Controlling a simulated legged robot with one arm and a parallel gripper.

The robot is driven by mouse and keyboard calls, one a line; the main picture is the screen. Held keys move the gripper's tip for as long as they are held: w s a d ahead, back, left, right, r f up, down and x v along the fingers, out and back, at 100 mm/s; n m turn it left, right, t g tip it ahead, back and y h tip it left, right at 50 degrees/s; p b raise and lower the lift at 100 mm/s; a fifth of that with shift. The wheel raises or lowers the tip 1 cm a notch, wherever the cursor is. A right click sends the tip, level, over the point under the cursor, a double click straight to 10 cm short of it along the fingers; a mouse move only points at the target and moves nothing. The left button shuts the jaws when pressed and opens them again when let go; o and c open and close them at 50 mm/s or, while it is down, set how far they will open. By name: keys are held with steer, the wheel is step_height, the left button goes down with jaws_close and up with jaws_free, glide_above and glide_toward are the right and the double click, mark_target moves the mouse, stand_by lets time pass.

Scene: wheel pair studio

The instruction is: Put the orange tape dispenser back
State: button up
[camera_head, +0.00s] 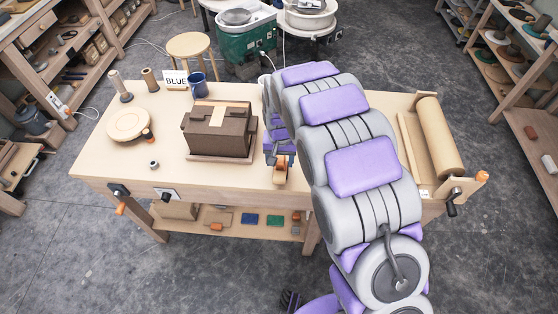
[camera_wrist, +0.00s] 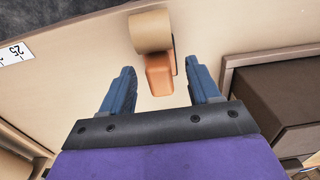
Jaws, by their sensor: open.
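The orange tape dispenser (camera_head: 280,174) stands near the front edge of the workbench in the head view, partly hidden by my gripper (camera_head: 279,154). In the wrist view its orange body (camera_wrist: 158,76) and tan tape roll (camera_wrist: 151,32) show. My gripper (camera_wrist: 160,82) is open there, with one blue finger on each side of the orange body's near end. I see a gap between each finger and the body, and the fingers do not close on it. The roll lies beyond the fingertips.
On the workbench (camera_head: 110,163), a brown clay block (camera_head: 217,140) on a board stands left of the dispenser. A blue cup (camera_head: 198,85), a "BLUE" card (camera_head: 176,79) and a round wooden disc (camera_head: 128,124) lie farther left. A large roller (camera_head: 440,135) is at the right end.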

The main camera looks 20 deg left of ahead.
mark_target(280, 162)
step_height(280, 162, up, 10)
steer(key=p, duration=0.1)
steer(key=shift+r, duration=0.15)
steer(key=s+d+r+m, duration=0.1)
steer(key=s+d+r, duration=0.45)
steer(key=d, duration=0.55)
steer(key=s+d+r+m, duration=0.1)
steer(key=s+d+r, duration=0.45)
steer(key=d, duration=0.45)
steer(key=s+d+g, duration=0.1)
steer(key=s+d, duration=0.3)
steer(key=s, duration=0.6)
steer(key=s+d, duration=0.5)
steer(key=s, duration=0.6)
steer(key=shift+d+r+m+g, duration=0.2)
steer(key=shift+r+m+g, duration=0.15)
steer(key=shift+m+g, duration=0.05)
